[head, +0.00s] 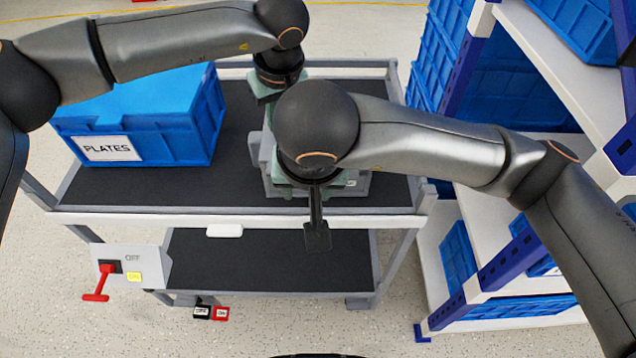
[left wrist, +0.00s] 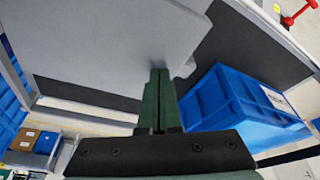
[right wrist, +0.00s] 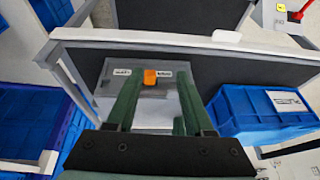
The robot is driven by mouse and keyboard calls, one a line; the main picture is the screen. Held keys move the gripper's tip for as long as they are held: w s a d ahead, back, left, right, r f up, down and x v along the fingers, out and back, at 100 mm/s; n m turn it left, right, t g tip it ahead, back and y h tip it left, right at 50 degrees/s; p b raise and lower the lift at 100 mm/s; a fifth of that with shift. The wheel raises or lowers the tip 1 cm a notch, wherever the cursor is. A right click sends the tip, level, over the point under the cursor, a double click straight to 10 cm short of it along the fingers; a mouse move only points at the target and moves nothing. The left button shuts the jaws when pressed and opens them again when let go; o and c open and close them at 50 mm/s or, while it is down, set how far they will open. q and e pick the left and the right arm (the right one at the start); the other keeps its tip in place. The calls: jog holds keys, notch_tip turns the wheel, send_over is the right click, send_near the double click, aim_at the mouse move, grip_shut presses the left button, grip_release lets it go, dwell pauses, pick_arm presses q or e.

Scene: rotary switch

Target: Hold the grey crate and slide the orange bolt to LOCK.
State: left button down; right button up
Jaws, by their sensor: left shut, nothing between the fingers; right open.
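The grey crate (head: 362,183) stands on the cart's top shelf, mostly hidden behind my arms in the head view. In the right wrist view its front (right wrist: 110,88) carries the orange bolt (right wrist: 150,77) between two small white labels, too small to read surely. My right gripper (head: 315,184) is open above the crate. Its fingers (right wrist: 158,88) reach towards the bolt from either side, with nothing held. My left gripper (head: 272,88) is at the crate's far side. In the left wrist view its fingers (left wrist: 158,75) are shut and empty, overlapping a grey surface (left wrist: 100,40); contact is unclear.
A blue crate labelled PLATES (head: 150,150) stands left on the cart (head: 380,208). A switch box (head: 130,265) with a red lever (head: 98,285) is at the front left. A shelf rack (head: 590,70) with blue bins stands right. The cart's lower shelf (head: 270,268) looks mostly clear.

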jog(key=w+d+f+t, duration=0.1)
jog(key=w+f, duration=0.4)
jog(key=shift+f+h, duration=0.35)
jog(key=shift+h, duration=0.05)
dwell(0.3)
grip_shut()
dwell(0.7)
